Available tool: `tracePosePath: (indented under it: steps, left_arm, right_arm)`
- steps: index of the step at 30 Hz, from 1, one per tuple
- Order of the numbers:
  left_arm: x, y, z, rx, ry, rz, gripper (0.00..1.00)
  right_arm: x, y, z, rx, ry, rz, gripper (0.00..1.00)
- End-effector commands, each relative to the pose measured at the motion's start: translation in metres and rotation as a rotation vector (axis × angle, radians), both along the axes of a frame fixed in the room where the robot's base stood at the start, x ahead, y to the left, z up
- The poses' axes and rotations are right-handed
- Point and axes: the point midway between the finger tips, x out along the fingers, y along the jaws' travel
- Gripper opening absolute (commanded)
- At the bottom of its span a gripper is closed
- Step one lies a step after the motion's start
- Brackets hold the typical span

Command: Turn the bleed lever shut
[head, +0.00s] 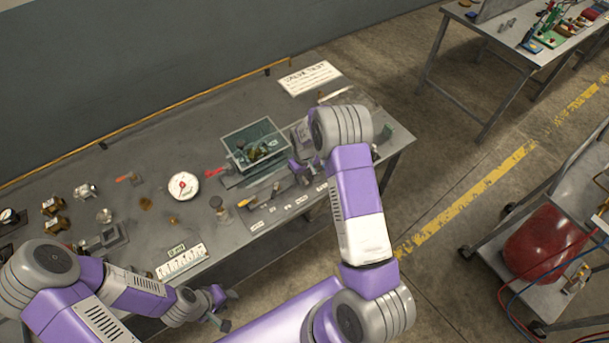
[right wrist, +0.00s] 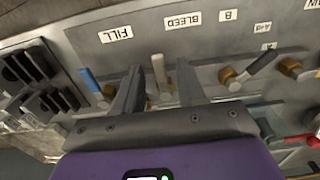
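The bleed lever (right wrist: 158,72) is a pale handle on a brass fitting, standing below the BLEED label (right wrist: 182,20) in the right wrist view. My right gripper (right wrist: 161,85) is open, with one finger on each side of this lever; I cannot tell whether either finger touches it. In the head view, my right gripper (head: 299,172) is at the valve row on the bench, partly hidden by my arm. My left gripper (head: 226,308) is open and empty in front of the bench's near edge.
A blue-handled lever (right wrist: 90,80) stands beside the bleed lever, under FILL. A grey lever on brass (right wrist: 253,68) is on the other side.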

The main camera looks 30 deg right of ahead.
Motion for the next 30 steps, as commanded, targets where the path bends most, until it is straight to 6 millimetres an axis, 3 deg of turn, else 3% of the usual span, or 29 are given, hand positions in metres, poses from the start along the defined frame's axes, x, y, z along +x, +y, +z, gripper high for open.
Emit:
tracePosePath:
  steps: [4, 12, 23, 30]
  left_arm:
    - [0.0, 0.0, 0.0, 0.0, 0.0, 0.0, 0.4]
    - [0.0, 0.0, 0.0, 0.0, 0.0, 0.0, 0.4]
    - [0.0, 0.0, -0.002, 0.0, 0.0, 0.0, 0.4]
    - [0.0, 0.0, -0.011, 0.0, 0.0, 0.0, 0.4]
  right_arm:
    - [0.0, 0.0, 0.0, 0.0, 0.0, 0.0, 0.38]
    - [0.0, 0.0, 0.0, 0.0, 0.0, -0.001, 0.0]
    - [0.0, 0.001, 0.0, 0.0, 0.0, -0.029, 0.0]
    - [0.0, 0.006, -0.001, -0.001, -0.001, -0.153, 0.0]
